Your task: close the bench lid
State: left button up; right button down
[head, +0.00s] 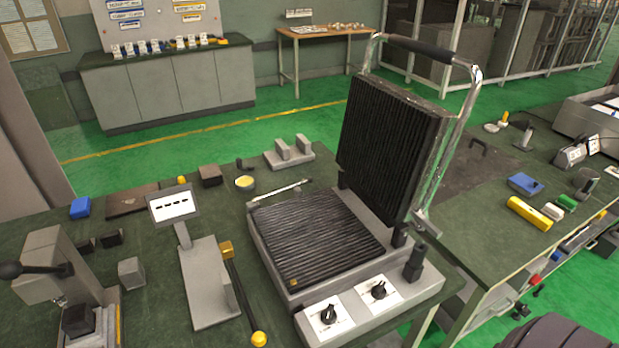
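The bench device (353,304) stands on the green-topped bench, with a ribbed dark lower plate (315,238) and two black knobs on its front panel. Its lid (385,145) is ribbed black and stands raised, leaning slightly back from upright. A metal bail handle (462,130) with a black grip (420,48) runs along the lid's top and right side. Neither of my grippers shows in the head view.
Left of the device stand a lever tool with a yellow knob (258,339), a small display (174,204) and a grey press (50,262). Right, the bench holds a yellow cylinder (529,213) and blue box (525,184). Space above the lower plate is clear.

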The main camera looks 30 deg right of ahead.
aim_at(396, 147)
jog(key=z, duration=0.85)
